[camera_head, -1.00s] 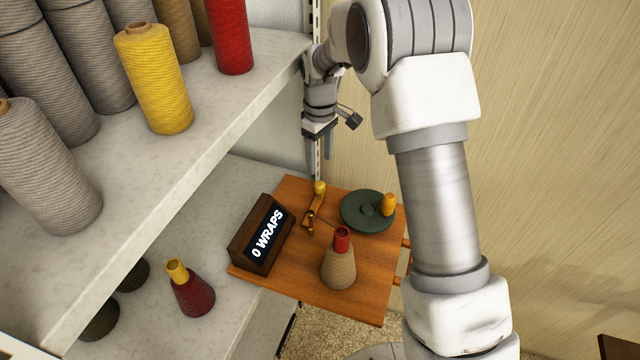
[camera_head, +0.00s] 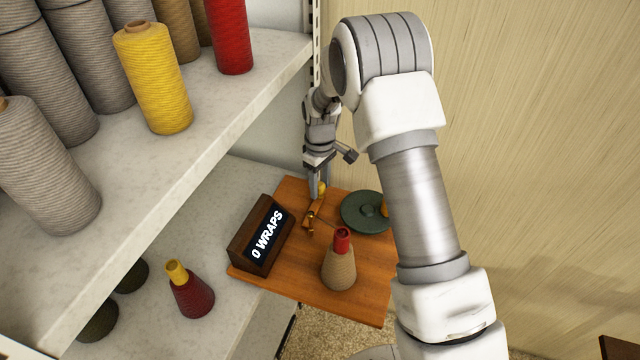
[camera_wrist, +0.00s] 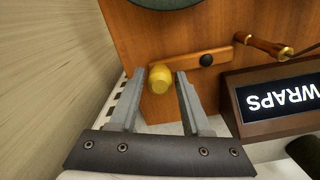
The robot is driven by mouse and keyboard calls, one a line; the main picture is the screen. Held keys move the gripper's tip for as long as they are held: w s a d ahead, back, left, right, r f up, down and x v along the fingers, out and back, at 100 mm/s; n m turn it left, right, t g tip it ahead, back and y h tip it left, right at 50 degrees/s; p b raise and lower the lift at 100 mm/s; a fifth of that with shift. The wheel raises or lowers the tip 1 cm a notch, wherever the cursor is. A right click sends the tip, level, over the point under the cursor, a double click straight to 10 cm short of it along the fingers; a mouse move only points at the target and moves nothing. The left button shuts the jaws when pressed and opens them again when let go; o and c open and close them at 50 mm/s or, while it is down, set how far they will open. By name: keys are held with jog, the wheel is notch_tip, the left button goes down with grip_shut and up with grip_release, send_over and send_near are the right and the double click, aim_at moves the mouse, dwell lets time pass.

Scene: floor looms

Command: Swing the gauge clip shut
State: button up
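The gauge clip is a small wooden bar (camera_wrist: 222,56) with a dark round pivot and a yellow knob (camera_wrist: 160,79) at one end; it lies on an orange wooden board. In the head view the yellow knob (camera_head: 322,188) is partly behind my fingers. My gripper (camera_wrist: 161,74) is open, with its fingertips on either side of the yellow knob. A gap shows beside the knob; I cannot tell whether either finger touches it. In the head view my gripper (camera_head: 316,194) points down at the clip.
A display block (camera_head: 261,236) reading "0 WRAPS" stands left of the clip. A wooden handle with brass ends (camera_wrist: 264,45) lies close by. A green disc (camera_head: 366,212) and a tan cone with a red top (camera_head: 339,267) are on the board (camera_head: 300,281). Shelves with yarn cones stand left.

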grip_shut()
dwell(1.1)
